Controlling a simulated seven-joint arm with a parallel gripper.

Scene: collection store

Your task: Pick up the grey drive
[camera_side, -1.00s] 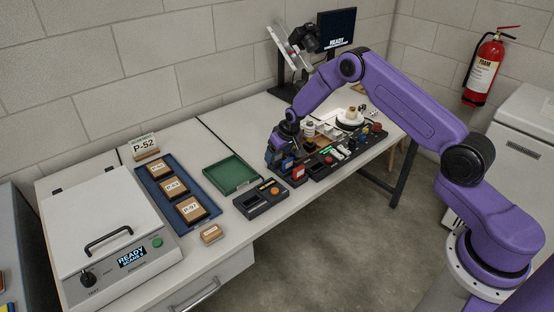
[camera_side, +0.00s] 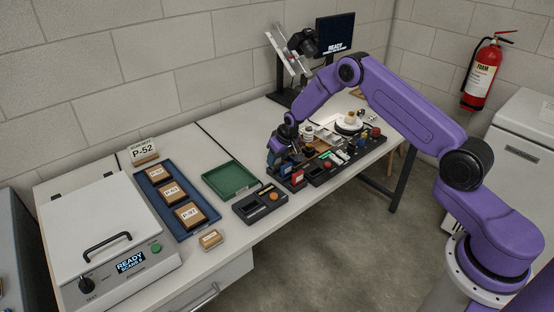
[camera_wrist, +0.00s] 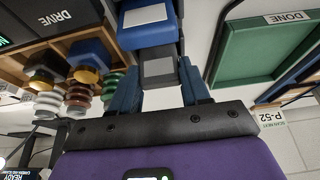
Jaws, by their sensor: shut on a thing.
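In the wrist view, my gripper (camera_wrist: 160,82) has its two blue fingers on either side of a dark block with a grey face, the grey drive (camera_wrist: 158,67). It is shut on this drive. A blue drive with a pale label (camera_wrist: 145,14) is just beyond it. In the side view, my gripper (camera_side: 279,158) is low over the left end of the black organiser on the bench. The grey drive cannot be made out there behind the gripper. A red drive (camera_side: 298,178) stands close to the right of the gripper.
A green tray (camera_side: 229,193) lies left of the gripper; its DONE label (camera_wrist: 287,18) shows in the wrist view. Several coloured parts crowd the organiser (camera_side: 320,178) to the right. A lidded machine (camera_side: 95,225) fills the bench's left end.

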